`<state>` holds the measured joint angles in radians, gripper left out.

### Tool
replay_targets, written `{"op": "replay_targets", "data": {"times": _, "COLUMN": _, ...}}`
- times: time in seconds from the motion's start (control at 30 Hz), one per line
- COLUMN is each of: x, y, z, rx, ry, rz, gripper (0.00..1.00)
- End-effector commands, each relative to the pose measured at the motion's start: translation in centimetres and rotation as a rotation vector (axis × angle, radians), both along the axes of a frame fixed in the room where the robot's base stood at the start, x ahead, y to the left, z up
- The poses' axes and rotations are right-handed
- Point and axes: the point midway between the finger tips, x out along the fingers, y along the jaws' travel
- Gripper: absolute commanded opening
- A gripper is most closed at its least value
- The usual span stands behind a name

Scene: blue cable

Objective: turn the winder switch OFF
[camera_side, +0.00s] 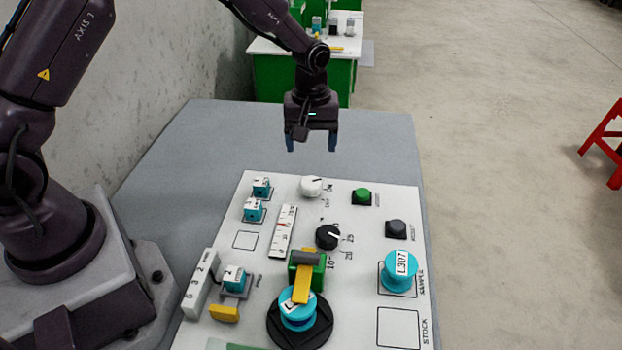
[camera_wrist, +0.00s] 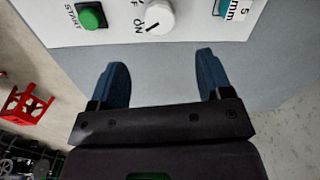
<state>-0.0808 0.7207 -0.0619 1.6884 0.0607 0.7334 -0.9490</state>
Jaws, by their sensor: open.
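The winder switch is a white rotary knob (camera_side: 312,186) near the far edge of the white panel, with ON and OFF lettering beside it. In the wrist view the white knob (camera_wrist: 158,17) sits at the top, and its dark pointer line lies toward the ON label. My gripper (camera_side: 311,146) hangs above the grey table beyond the panel's far edge, apart from the knob. Its two blue fingers (camera_wrist: 163,80) are spread with nothing between them. No part of the knob's face is covered by the gripper in the side view.
A green START button (camera_side: 362,196) and a dark button (camera_side: 397,229) stand right of the knob. A black dial (camera_side: 328,237), small teal blocks (camera_side: 262,187) and a blue spool labelled L307 (camera_side: 399,271) are also on the panel. The grey table (camera_side: 200,135) beyond the panel is clear.

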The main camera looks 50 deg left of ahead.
Motion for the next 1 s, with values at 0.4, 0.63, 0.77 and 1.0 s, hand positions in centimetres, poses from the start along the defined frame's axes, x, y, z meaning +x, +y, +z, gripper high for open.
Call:
{"op": "replay_targets", "data": {"times": 0.4, "x": -0.1, "y": 0.0, "z": -8.4, "rx": -0.001, "ry": 0.004, "rz": -0.002, "gripper": 0.72}}
{"op": "replay_targets", "data": {"times": 0.63, "x": 0.0, "y": 0.0, "z": -10.1, "rx": 0.0, "ry": 0.001, "rz": -0.003, "gripper": 0.72}}
{"op": "replay_targets", "data": {"times": 0.77, "x": 0.0, "y": 0.0, "z": -10.3, "rx": 0.0, "ry": 0.0, "rz": -0.003, "gripper": 0.72}}
{"op": "replay_targets", "data": {"times": 1.0, "x": 0.0, "y": 0.0, "z": -10.2, "rx": 0.0, "ry": 0.0, "rz": -0.003, "gripper": 0.54}}
